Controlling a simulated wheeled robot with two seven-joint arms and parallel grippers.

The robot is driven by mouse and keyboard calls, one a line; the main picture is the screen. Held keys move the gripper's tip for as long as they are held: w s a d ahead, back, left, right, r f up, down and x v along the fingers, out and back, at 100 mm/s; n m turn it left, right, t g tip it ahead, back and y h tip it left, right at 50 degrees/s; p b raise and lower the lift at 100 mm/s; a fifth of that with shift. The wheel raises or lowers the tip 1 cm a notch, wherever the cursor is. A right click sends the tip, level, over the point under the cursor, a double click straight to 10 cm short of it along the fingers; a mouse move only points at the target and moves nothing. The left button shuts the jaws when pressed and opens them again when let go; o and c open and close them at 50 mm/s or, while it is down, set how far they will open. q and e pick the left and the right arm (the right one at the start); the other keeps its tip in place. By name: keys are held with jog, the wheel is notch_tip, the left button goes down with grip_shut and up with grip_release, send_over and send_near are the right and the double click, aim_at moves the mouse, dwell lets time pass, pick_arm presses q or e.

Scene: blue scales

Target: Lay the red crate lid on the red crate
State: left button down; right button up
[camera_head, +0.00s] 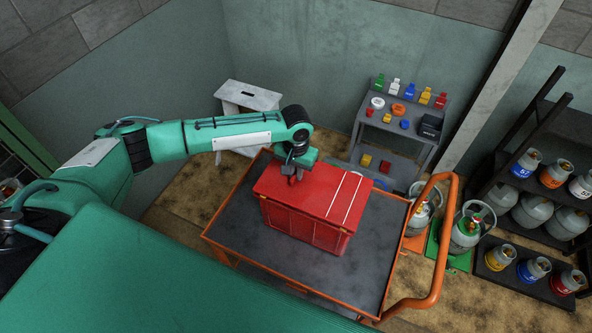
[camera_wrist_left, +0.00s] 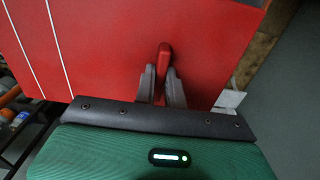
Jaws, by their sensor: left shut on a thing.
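The red crate (camera_head: 302,228) stands on the grey bed of an orange-railed cart. The red crate lid (camera_head: 318,190), with two white stripes near its right end, lies over the crate's top. Any small gap between lid and crate is too fine to tell. My left gripper (camera_head: 292,178) is at the lid's left rear part. In the left wrist view, its two fingers (camera_wrist_left: 161,84) are shut on the lid's upright red handle (camera_wrist_left: 164,58), and the lid (camera_wrist_left: 120,45) fills most of that view. My right gripper does not show.
The cart (camera_head: 240,222) has free bed around the crate and an orange push handle (camera_head: 440,240) at right. A white stool (camera_head: 247,98) and a grey shelf (camera_head: 405,125) with coloured items stand behind. Gas cylinders (camera_head: 468,230) and a dark rack (camera_head: 540,150) are at right.

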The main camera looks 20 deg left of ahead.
pick_arm(q)
jog(key=shift+f+p, duration=0.1)
jog(key=shift+p, duration=0.3)
dwell(0.4)
jog(key=c, duration=1.4)
grip_release()
jog(key=shift+r+p, duration=1.55)
jog(key=shift+p, duration=0.1)
jog(key=shift+r+p, duration=0.8)
jog(key=shift+r, duration=1.65)
